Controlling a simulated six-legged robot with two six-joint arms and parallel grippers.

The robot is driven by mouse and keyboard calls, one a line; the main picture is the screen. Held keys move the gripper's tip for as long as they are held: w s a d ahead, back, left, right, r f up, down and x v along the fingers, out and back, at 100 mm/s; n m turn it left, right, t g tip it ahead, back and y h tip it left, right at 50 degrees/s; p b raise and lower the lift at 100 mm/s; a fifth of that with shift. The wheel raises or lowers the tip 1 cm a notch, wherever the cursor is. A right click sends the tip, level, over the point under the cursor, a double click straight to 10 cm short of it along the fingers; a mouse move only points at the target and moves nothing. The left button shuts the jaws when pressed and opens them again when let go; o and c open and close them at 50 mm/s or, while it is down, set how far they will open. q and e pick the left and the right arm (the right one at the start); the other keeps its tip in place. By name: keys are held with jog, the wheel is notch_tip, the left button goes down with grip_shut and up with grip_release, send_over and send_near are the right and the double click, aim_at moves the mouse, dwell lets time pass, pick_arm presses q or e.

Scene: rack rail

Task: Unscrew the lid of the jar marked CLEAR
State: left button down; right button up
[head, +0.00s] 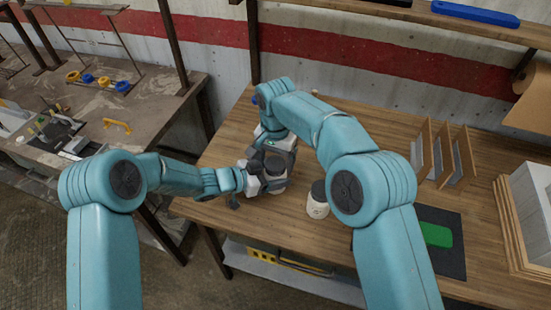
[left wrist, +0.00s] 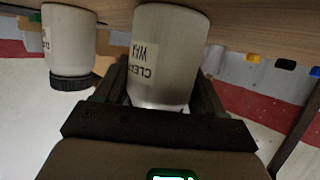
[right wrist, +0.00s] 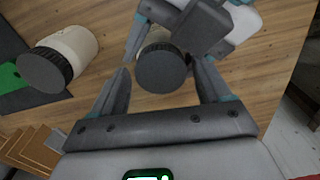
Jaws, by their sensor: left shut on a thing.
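The jar marked CLEAR (left wrist: 172,50) is pale, with a label in the left wrist view whose second word looks like WAX. My left gripper (left wrist: 160,85) is shut on its body, a finger on each side. Its dark round lid (right wrist: 162,70) shows in the right wrist view. My right gripper (right wrist: 162,85) is open, its fingers on either side of the lid with gaps visible. In the head view the left gripper (head: 252,182) and right gripper (head: 277,160) meet at the jar and hide most of it.
A second white jar (head: 316,207) with a dark lid stands to the right; it also shows in the right wrist view (right wrist: 75,48). A dark mat (head: 450,262) with a green piece (head: 436,235) and wooden dividers (head: 440,150) lie farther right on the wooden bench.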

pick_arm(q)
jog(key=shift+r, duration=0.1)
pick_arm(e)
notch_tip(320, 180, up, 4)
jog(key=shift+r, duration=0.5)
jog(key=shift+c, duration=0.4)
notch_tip(320, 180, up, 3)
jog(key=m, duration=0.3)
jog(key=shift+f, duration=0.3)
notch_tip(320, 180, down, 7)
jog(key=shift+f, duration=0.2)
